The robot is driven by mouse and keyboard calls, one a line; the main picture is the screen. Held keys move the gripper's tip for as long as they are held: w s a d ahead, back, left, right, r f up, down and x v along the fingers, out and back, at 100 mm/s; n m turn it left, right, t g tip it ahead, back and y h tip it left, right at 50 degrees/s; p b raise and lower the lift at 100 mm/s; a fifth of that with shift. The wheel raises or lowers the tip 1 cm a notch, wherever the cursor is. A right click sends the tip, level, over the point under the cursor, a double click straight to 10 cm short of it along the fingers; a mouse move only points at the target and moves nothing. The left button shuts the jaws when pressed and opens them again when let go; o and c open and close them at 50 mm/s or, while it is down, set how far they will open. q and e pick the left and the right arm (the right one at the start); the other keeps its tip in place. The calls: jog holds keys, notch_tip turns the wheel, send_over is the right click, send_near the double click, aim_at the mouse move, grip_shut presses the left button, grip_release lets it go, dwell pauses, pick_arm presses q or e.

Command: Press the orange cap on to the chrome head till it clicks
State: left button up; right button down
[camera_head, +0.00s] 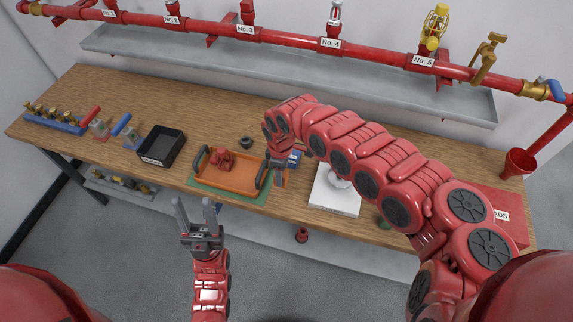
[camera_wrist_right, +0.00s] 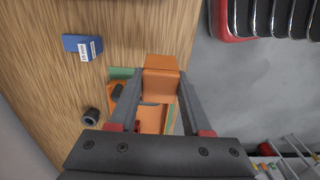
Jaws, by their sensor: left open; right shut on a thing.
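My right gripper (camera_head: 279,180) is over the right end of the orange tray. In the right wrist view the gripper (camera_wrist_right: 162,92) is shut on an orange, block-shaped piece that looks like the orange cap (camera_wrist_right: 162,76). In the head view this piece is mostly hidden by the gripper. A chrome-looking head (camera_head: 336,14) stands upright on the red pipe above the No. 4 label, far from the cap. My left gripper (camera_head: 198,212) is open and empty, in front of the bench's front edge.
The orange tray (camera_head: 230,182) with dark handles holds red pieces. A black box (camera_head: 162,144), blue rack (camera_head: 55,122), blue box (camera_wrist_right: 82,46) and white plate (camera_head: 334,198) are on the bench. The red pipe (camera_head: 285,38) runs above a grey shelf. My right arm hides part of the bench.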

jog(key=shift+w, duration=0.1)
jog(key=shift+d+r, duration=0.1)
jog(key=shift+f+b, duration=3.6)
jog(key=shift+f, duration=1.3)
jog(key=shift+c, duration=1.4)
grip_release()
jog(key=shift+r, duration=0.1)
